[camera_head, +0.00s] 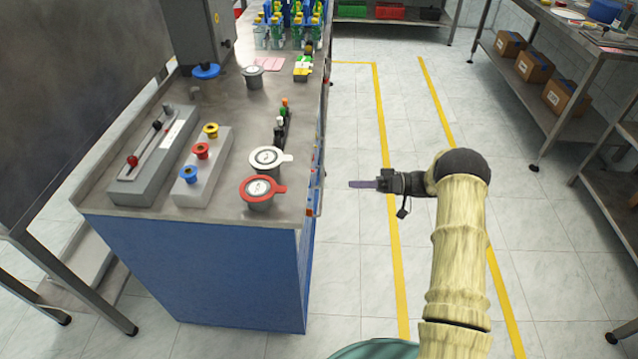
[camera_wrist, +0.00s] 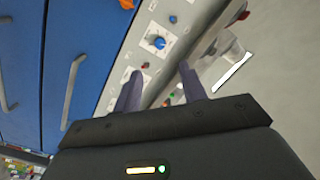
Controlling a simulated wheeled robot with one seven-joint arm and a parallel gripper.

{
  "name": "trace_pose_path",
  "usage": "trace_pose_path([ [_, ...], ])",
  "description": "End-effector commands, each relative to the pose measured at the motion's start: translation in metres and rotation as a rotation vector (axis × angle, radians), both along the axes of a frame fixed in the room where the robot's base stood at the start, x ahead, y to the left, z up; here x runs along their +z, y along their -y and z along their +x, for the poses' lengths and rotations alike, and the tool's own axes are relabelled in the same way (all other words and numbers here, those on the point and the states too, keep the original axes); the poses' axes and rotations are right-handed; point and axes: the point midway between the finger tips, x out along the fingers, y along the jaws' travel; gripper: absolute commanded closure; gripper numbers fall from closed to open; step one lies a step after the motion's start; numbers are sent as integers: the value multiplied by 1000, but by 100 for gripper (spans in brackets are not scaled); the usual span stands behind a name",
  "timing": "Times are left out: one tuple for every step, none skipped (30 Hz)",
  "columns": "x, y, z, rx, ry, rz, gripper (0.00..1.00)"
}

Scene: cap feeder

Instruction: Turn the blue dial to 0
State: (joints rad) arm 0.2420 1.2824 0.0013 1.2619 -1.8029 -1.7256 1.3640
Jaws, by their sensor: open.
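The blue dial (camera_wrist: 159,42) shows in the wrist view as a small round blue knob on a white square plate with marks around it. It sits on the grey panel strip (camera_wrist: 135,50) at the machine's side. Its pointer setting is too small to read. In the head view the panel is seen nearly edge-on and I cannot make out the dial. My gripper (camera_wrist: 160,72) is open and empty, its two fingers pointing towards the panel and apart from the dial. In the head view my gripper (camera_head: 354,184) hangs over the aisle, right of the counter.
Near the dial are a smaller blue knob (camera_wrist: 173,19), a red knob (camera_wrist: 145,65) and an orange knob (camera_wrist: 126,4). The counter (camera_head: 150,205) carries a lever box (camera_head: 155,160), a red-ringed canister (camera_head: 262,190) and a white-ringed one (camera_head: 268,158). The tiled aisle (camera_head: 350,260) is clear.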

Motion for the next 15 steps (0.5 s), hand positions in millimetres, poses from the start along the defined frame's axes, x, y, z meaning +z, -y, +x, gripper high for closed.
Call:
trace_pose_path([
  [1,-10,0,2,-1,-1,58],
  [1,-15,-1,2,-1,1,58],
  [1,-22,-1,3,-1,0,58],
  [1,-28,-1,2,0,-1,58],
  [1,-33,-2,3,0,0,58],
  [1,-40,-2,2,0,1,58],
  [1,-45,-2,1,0,0,58],
  [1,-51,-2,1,0,0,58],
  [1,-58,-2,3,0,0,58],
  [1,-63,-3,3,0,0,58],
  [1,-69,-3,3,0,0,58],
  [1,-75,-3,2,-1,1,58],
  [1,-81,-3,1,-1,0,58],
  [1,-86,-3,1,-1,0,58],
  [1,-92,-4,2,0,1,58],
])
